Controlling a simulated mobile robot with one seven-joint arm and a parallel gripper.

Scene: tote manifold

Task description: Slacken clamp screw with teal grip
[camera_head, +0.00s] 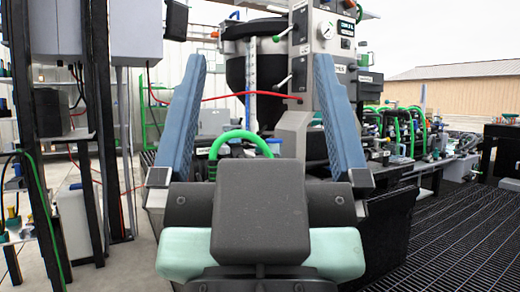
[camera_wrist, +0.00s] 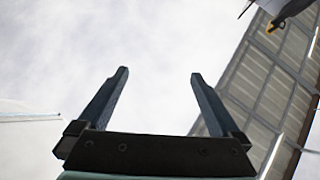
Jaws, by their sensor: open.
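My gripper (camera_head: 260,60) is open, with its two blue-grey fingers raised wide apart in the head view. Nothing is held between them, and they also show in the wrist view (camera_wrist: 160,74) against pale sky. Beyond the fingers stands a grey upright column (camera_head: 303,50). Two small levers stick out from its left side: an upper one with a green grip (camera_head: 283,34) and a lower pale one (camera_head: 284,80). I cannot tell whether the green grip is the teal clamp screw grip. My gripper appears apart from both levers.
A black hopper (camera_head: 253,68) stands left of the column, with a red hose (camera_head: 225,97) across it. A green hose (camera_head: 240,136) arches behind my wrist. Benches of hoses and fittings (camera_head: 405,130) line the right. Dark grating (camera_head: 460,235) is open at lower right. A rack (camera_head: 103,130) stands left.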

